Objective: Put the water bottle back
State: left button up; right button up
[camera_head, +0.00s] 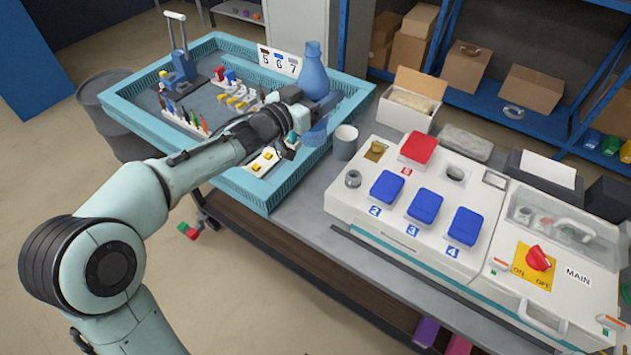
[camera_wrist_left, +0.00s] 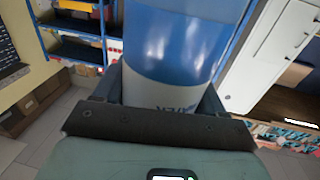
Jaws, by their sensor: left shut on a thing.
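The water bottle (camera_head: 313,74) is blue and stands upright in the head view, over the right back part of the blue-rimmed tray. My left gripper (camera_head: 310,112) is at the bottle's lower part and is shut on it. In the left wrist view the bottle (camera_wrist_left: 185,50) fills the middle, with a pale band low on its side, between the two dark fingers (camera_wrist_left: 168,100). The bottle's base is partly hidden by the gripper, and I cannot tell whether it touches anything below. My right gripper is not in view.
The blue tray (camera_head: 243,193) holds tools and small coloured parts. A grey cup (camera_head: 345,142) stands right of the gripper. The white socket box (camera_head: 345,205) with blue and red covers is at the right. An open carton (camera_head: 410,101) and blue shelves (camera_head: 510,85) stand behind.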

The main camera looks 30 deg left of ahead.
pick_arm(q)
notch_tip(320, 180, down, 19)
jog(key=b, duration=0.3)
jog(key=shift+f, duration=0.1)
jog(key=shift+f+b, duration=0.2)
jog(key=shift+b, duration=0.2)
jog(key=o, duration=1.4)
jog(key=v, duration=1.2)
jog(key=shift+r+b, duration=0.15)
jog(key=shift+b, duration=0.15)
